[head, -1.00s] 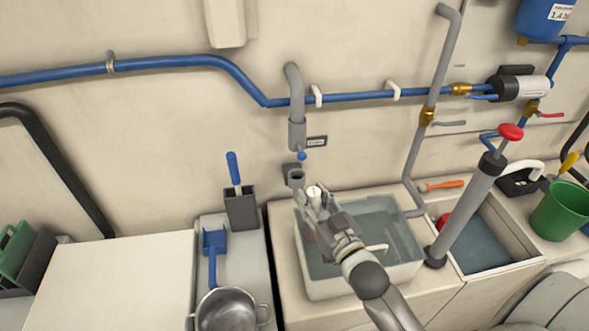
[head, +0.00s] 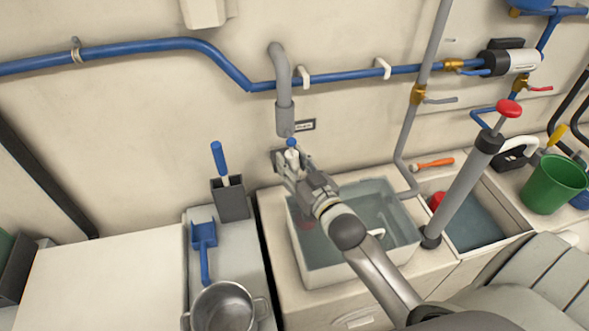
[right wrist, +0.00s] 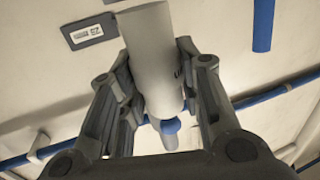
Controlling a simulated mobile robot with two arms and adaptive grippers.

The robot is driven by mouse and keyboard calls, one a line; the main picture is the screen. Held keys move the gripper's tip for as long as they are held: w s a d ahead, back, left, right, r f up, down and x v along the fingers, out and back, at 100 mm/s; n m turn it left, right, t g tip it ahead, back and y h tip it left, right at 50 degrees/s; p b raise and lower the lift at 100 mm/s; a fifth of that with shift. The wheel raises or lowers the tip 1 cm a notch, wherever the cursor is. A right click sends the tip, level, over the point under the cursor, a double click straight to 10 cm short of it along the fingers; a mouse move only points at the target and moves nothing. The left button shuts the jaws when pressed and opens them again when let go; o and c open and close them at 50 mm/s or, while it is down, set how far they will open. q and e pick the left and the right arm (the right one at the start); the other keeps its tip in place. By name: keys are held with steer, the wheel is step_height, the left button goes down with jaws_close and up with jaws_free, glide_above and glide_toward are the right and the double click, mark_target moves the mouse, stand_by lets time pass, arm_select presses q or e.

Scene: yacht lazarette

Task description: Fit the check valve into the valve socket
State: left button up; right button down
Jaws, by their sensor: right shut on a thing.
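The check valve is a pale cylinder (head: 292,157), held between the fingers of my right gripper (head: 291,169). In the right wrist view the valve (right wrist: 152,55) fills the space between both fingers, with part of some dark lettering on its side. The gripper is at the wall, just below the open lower end of a grey pipe (head: 285,120) and a small blue ball (head: 291,143). Only a dark edge of the valve socket (head: 277,158) shows, left of the gripper; its cup is hidden, so I cannot tell whether the valve touches it. My left gripper is out of view.
A water-filled basin (head: 300,262) stands below my right arm. A hand pump (head: 462,185) rises at its right. A dark holder (head: 230,203) with a blue-handled tool, and a steel pot (head: 222,308), are at left. The white top (head: 105,280) is clear.

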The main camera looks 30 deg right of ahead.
steer(key=shift+w+d, duration=0.1)
steer(key=shift+w, duration=0.5)
steer(key=shift+w+d, duration=0.2)
steer(key=shift+w, duration=0.4)
steer(key=shift+w+d, duration=0.15)
steer(key=shift+w, duration=0.45)
steer(key=shift+w+d, duration=0.15)
steer(key=shift+w, duration=0.35)
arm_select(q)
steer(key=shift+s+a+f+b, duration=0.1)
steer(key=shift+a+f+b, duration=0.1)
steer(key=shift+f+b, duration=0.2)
arm_select(e)
steer(key=shift+w+d, duration=0.25)
steer(key=shift+w, duration=0.65)
arm_select(q)
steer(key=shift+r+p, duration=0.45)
steer(key=shift+p, duration=0.05)
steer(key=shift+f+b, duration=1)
arm_select(e)
steer(key=shift+f, duration=1.45)
steer(key=c, duration=0.9)
jaws_free()
steer(key=shift+c, duration=0.2)
